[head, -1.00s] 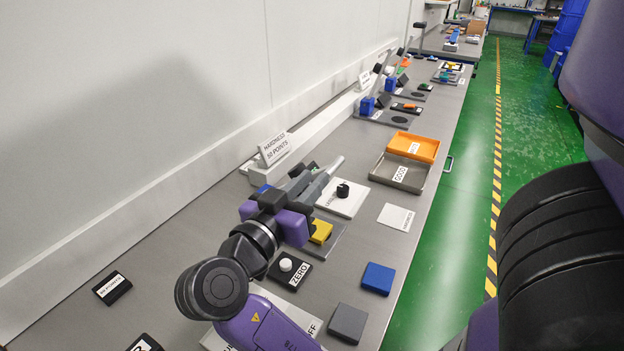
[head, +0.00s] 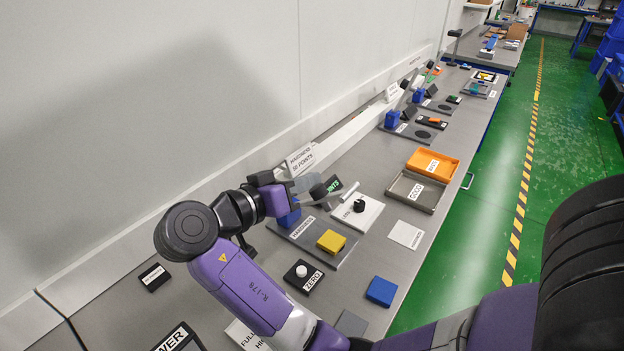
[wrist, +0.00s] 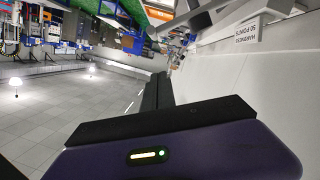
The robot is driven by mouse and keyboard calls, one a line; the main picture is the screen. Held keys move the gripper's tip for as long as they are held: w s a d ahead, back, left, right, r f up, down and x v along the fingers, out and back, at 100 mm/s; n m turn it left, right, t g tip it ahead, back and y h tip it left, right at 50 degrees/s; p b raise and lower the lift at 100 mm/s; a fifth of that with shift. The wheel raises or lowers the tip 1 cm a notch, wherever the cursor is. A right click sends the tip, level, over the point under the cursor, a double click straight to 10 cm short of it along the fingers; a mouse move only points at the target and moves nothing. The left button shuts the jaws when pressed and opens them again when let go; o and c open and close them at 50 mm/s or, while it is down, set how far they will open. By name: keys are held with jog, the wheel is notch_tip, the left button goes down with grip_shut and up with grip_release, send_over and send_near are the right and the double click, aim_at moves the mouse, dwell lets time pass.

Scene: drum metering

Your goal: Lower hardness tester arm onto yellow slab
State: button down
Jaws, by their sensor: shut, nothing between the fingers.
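The yellow slab (head: 331,241) lies flat on the grey base plate of the hardness tester (head: 312,240), with its top uncovered. The tester has a blue post (head: 290,214) at the back of that plate. A grey bar with a light rounded end (head: 349,191) shows beyond the post, clear of the slab. I cannot tell exactly how the tester arm joins the post, as my gripper overlaps it. My gripper (head: 302,183) is shut and empty, above and behind the post, near the wall. Its dark fingers also show in the wrist view (wrist: 155,92).
A small display with green text (head: 334,184) stands behind the tester. A ZERO button box (head: 303,276) sits in front. A white plate with a black knob (head: 358,209) is beyond. A blue block (head: 381,291) and a grey tray (head: 416,191) lie to the right.

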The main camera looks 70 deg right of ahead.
jog(key=s+d+f+p, duration=0.2)
jog(key=s+d+f, duration=0.2)
jog(key=d+f, duration=0.1)
jog(key=shift+p+x, duration=0.4)
jog(key=shift+x, duration=0.4)
jog(key=shift+d, duration=0.1)
